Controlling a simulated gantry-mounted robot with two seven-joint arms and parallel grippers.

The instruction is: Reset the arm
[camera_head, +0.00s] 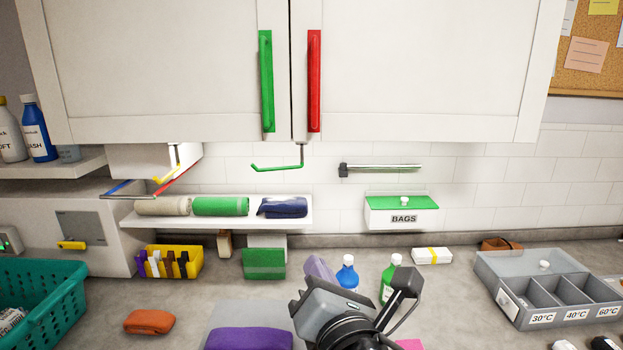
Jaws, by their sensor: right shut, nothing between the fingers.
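My right gripper (352,306) shows at the bottom middle, dark grey and black, over the worktop. It is shut and holds nothing. It stands in front of a blue bottle (347,273) and a green bottle (389,279) and hides their lower parts. A lilac item (318,268) stands just behind it on the left. My left gripper is not in view.
A purple folded cloth (248,340) lies left of my gripper. A teal basket (66,312) is at the left, a grey compartment box (541,306) at the right. Above are a shelf (226,220) with rolled towels and white cupboard doors (420,70).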

